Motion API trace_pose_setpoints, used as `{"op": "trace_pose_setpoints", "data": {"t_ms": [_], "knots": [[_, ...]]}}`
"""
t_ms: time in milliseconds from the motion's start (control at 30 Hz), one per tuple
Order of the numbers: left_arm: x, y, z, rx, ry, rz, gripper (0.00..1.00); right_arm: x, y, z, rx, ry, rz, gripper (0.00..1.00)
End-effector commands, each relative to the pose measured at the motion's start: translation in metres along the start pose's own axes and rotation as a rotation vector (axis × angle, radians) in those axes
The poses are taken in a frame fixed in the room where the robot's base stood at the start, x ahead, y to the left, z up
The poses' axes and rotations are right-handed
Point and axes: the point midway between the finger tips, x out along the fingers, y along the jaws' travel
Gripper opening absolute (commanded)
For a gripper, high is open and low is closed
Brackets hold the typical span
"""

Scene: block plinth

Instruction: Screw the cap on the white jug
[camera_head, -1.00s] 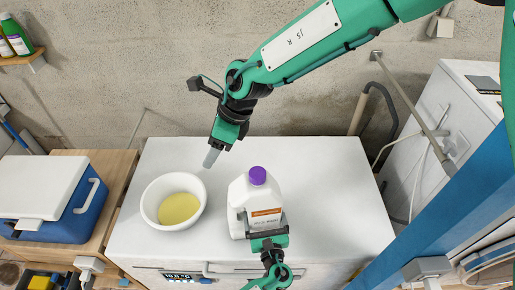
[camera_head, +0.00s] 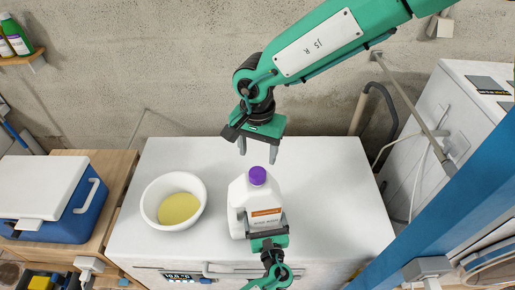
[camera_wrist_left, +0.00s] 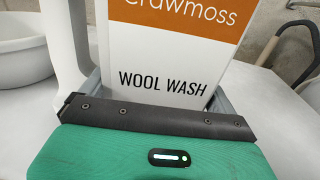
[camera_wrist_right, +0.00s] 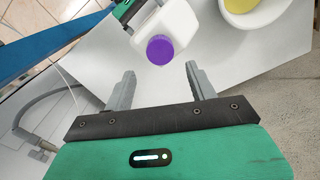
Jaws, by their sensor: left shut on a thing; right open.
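The white jug (camera_head: 240,196) stands upright on the white worktop, its orange-striped label facing my left arm. The purple cap (camera_head: 258,175) sits on the jug's neck; whether it is tight I cannot tell. My left gripper (camera_head: 268,234) is shut on the jug low on its body, and the left wrist view shows the fingers on either side of the "WOOL WASH" label (camera_wrist_left: 165,80). My right gripper (camera_head: 258,150) is open and empty, just above and behind the cap. In the right wrist view the cap (camera_wrist_right: 161,49) appears beyond and between the open fingertips (camera_wrist_right: 158,78), apart from them.
A white bowl (camera_head: 150,203) with yellow contents stands left of the jug on the worktop (camera_head: 330,200). A blue cooler (camera_head: 75,215) with a white lid is farther left. A blue beam (camera_head: 430,205) crosses at the right. The worktop right of the jug is clear.

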Motion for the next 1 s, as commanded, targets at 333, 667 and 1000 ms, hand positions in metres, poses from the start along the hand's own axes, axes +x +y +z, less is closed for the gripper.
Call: {"op": "trace_pose_setpoints", "data": {"t_ms": [333,667,1000], "knots": [[0.000,0.000,0.001,-0.001,-0.002,0.000,0.29,0.031,0.000,0.001,0.000,-0.001,0.002,0.57],[0.000,0.000,0.001,-0.001,-0.002,0.000,0.29,0.074,0.000,0.001,0.002,-0.002,0.001,0.57],[0.000,0.000,0.001,-0.001,-0.002,0.000,0.29,0.080,0.000,0.000,0.002,-0.001,-0.001,0.57]]}}
